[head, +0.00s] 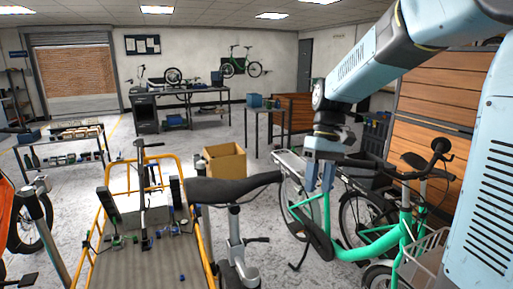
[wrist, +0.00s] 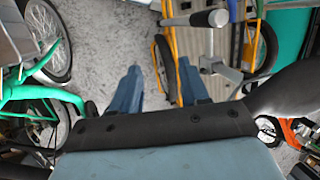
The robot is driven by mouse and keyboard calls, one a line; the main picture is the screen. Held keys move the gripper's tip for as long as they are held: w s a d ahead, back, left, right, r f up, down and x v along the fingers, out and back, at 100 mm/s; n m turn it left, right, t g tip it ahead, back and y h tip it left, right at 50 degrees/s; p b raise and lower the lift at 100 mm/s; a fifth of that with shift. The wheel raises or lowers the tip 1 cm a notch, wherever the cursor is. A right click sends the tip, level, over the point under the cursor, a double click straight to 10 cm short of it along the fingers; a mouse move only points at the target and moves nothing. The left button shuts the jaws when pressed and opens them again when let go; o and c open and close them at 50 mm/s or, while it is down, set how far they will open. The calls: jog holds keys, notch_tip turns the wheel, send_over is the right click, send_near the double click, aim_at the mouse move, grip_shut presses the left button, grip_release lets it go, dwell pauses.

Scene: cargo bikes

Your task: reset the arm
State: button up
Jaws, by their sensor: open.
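My arm reaches in from the upper right in the head view, and my gripper (head: 319,176) hangs pointing down from its end. It is right of the black bike saddle (head: 235,188) and in front of the green bike (head: 380,238). In the wrist view my gripper (wrist: 158,90) has its two blue fingers apart, with grey floor and part of a yellow-framed cargo bike behind them. Nothing is between the fingers.
A yellow-framed cargo bike (head: 203,250) with a flat bed stands close in front. A cardboard box (head: 224,160) sits on the floor behind it. Wooden panelling (head: 430,130) stands behind the arm. A workbench (head: 185,93) is at the back, with open floor before it.

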jog(key=s+d+r+m+t, duration=0.2)
jog(key=s+d+t, duration=0.2)
jog(key=s, duration=0.3)
jog(key=s+d+r+m+t+h, duration=0.1)
jog(key=s+d+t, duration=0.3)
jog(key=s, duration=0.4)
jog(key=shift+s+r+m+t+h, duration=0.15)
jog(key=shift+r+m+t+h, duration=0.2)
jog(key=shift+r+m, duration=0.5)
